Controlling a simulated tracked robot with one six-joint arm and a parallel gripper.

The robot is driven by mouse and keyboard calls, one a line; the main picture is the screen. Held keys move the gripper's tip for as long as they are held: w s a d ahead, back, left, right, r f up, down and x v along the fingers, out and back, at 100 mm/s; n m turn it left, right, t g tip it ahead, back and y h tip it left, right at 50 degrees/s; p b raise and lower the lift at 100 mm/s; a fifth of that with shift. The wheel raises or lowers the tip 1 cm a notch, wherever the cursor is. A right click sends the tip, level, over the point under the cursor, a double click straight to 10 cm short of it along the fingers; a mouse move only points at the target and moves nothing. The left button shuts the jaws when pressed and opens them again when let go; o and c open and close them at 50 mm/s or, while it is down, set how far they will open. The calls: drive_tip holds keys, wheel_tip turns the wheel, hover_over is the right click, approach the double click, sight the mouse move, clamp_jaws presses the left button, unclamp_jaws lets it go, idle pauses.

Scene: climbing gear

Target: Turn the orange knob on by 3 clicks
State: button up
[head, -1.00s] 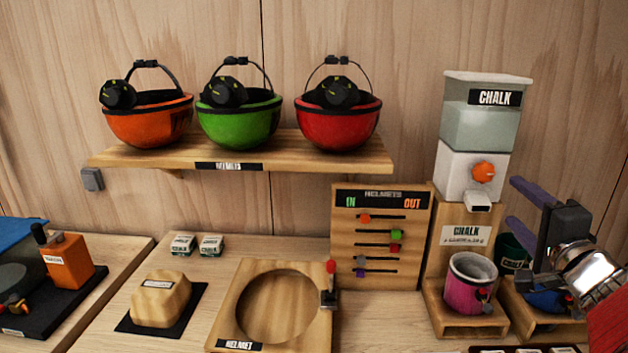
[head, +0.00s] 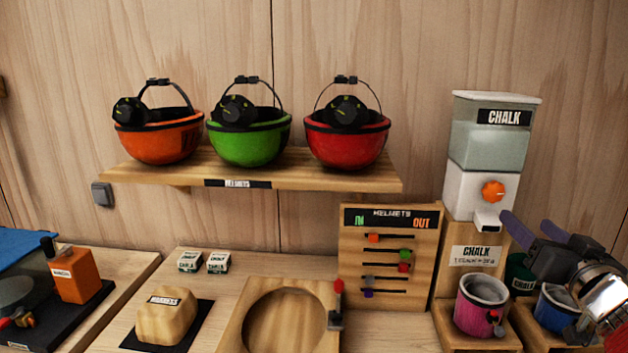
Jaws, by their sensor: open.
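The orange knob (head: 493,191) sits on the white front of the chalk dispenser (head: 480,205), above its spout. The dispenser stands on a wooden stand at the right. My gripper (head: 508,225) is at the right, just below and to the right of the knob. Its two purple fingers point up and left and are apart, with nothing between them. It does not appear to touch the knob.
A pink chalk bag (head: 478,308) stands under the spout and a blue one (head: 556,308) beside it, partly behind my arm. The helmets board (head: 390,290) stands left of the dispenser. A shelf (head: 300,176) holds three helmets. Space before the dispenser's upper front is clear.

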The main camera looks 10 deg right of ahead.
sight(496, 193)
drive_tip(key=m, duration=3.5)
drive_tip(key=shift+w, duration=0.15)
drive_tip(key=shift+m, duration=0.3)
drive_tip(key=x, duration=1.3)
drive_tip(key=shift+w, duration=0.35)
drive_tip(key=shift+c, duration=0.6)
